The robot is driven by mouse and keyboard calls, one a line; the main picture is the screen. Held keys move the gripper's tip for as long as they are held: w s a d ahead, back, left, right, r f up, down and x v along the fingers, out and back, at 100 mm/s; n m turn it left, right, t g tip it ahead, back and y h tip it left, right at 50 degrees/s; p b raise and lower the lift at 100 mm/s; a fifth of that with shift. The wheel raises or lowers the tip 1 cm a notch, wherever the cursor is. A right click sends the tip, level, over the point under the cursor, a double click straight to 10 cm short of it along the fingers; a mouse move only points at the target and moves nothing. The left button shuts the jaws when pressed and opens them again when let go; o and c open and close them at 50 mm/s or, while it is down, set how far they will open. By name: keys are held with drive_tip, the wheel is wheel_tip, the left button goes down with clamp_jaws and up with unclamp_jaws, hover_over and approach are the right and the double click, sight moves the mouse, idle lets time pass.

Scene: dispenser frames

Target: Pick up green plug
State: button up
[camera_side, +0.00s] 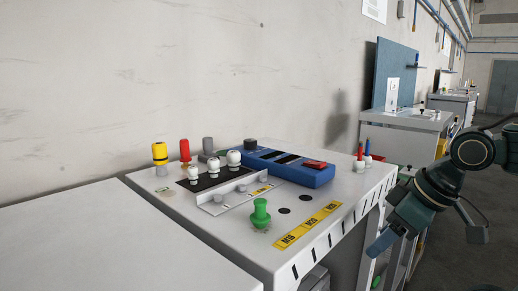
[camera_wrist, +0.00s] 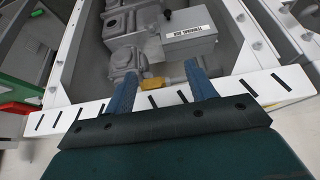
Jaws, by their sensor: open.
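My gripper (camera_side: 377,246) is at the right of that view, beyond the bench's right edge and apart from the plug. In the wrist view my gripper (camera_wrist: 163,78) shows two blue fingers spread apart with nothing held between them. The plug is not visible in the wrist view.
The bench top (camera_side: 160,205) also carries a yellow plug (camera_side: 160,153), a red plug (camera_side: 185,150), several white knobs and a blue device (camera_side: 290,166). A slotted white rail (camera_wrist: 75,115) and grey machinery (camera_wrist: 140,50) lie below my fingers.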

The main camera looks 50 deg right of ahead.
drive_tip(key=w+a+r+n+g+y, duration=0.1)
drive_tip(key=w+a+r+n+y, duration=0.1)
drive_tip(key=w+a+r, duration=0.3)
drive_tip(key=w+a+r+n+y, duration=0.1)
drive_tip(key=w+a+r+n, duration=0.1)
drive_tip(key=a+r, duration=0.35)
drive_tip(key=n+g, duration=0.1)
drive_tip(key=n, duration=0.3)
approach(262, 201)
drive_tip(key=s+r, duration=0.2)
drive_tip(key=shift+w+d+r+n, duration=0.35)
drive_tip(key=shift+w+d+n, duration=0.15)
drive_tip(key=shift+w+d, duration=0.15)
drive_tip(key=shift+f, duration=0.15)
drive_tip(key=shift+x, duration=4.1)
drive_tip(key=shift+s+a+f, duration=0.1)
drive_tip(key=shift+s+a, duration=0.05)
drive_tip(key=shift+x, duration=2.55)
